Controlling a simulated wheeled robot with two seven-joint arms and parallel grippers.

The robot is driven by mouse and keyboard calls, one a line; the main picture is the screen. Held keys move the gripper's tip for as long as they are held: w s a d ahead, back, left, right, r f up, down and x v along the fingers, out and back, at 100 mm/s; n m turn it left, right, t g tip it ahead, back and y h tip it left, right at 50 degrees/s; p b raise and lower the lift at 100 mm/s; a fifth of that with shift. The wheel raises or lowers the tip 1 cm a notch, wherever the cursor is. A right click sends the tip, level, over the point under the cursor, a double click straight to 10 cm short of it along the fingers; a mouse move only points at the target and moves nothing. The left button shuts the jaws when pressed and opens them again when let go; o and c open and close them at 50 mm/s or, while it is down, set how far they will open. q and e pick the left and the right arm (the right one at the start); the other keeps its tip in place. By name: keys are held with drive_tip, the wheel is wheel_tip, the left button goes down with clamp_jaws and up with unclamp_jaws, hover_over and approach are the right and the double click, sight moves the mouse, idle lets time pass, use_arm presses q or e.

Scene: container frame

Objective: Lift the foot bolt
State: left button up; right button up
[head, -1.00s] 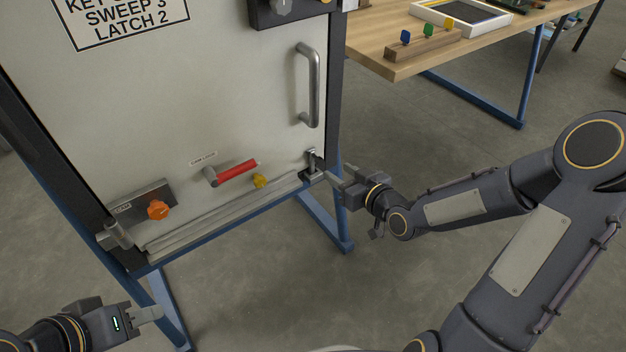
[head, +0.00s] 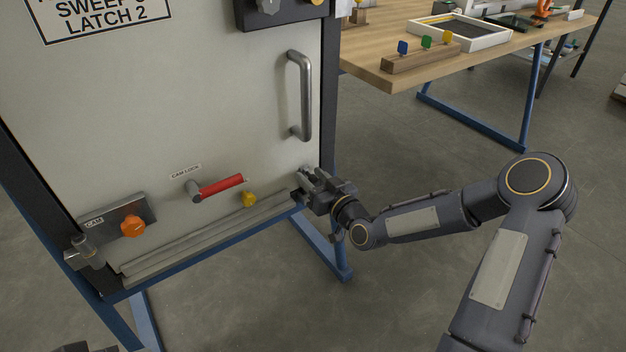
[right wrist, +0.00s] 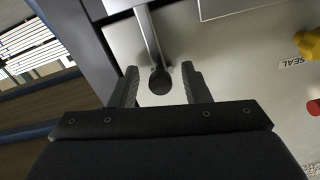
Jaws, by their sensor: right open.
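My right gripper (head: 309,179) is at the lower right corner of the pale door panel (head: 200,100). It hides most of the foot bolt in the head view. In the right wrist view, the dark round knob of the foot bolt (right wrist: 160,82) sits between the tips of my right gripper (right wrist: 161,85), below a grey bar. The two fingers are apart, with a gap on each side of the knob. Only a dark piece of my left arm shows at the bottom left edge of the head view; its fingers are out of sight.
A grey door handle (head: 304,95) stands above my right gripper. A wooden table (head: 400,75) is behind. Floor is clear at lower right.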

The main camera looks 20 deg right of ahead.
sight(303, 160)
clamp_jaws()
idle(0.3)
wheel_tip(303, 160, up, 3)
drive_tip(key=shift+r+p, duration=0.15)
drive_tip(key=shift+p, duration=0.55)
unclamp_jaws()
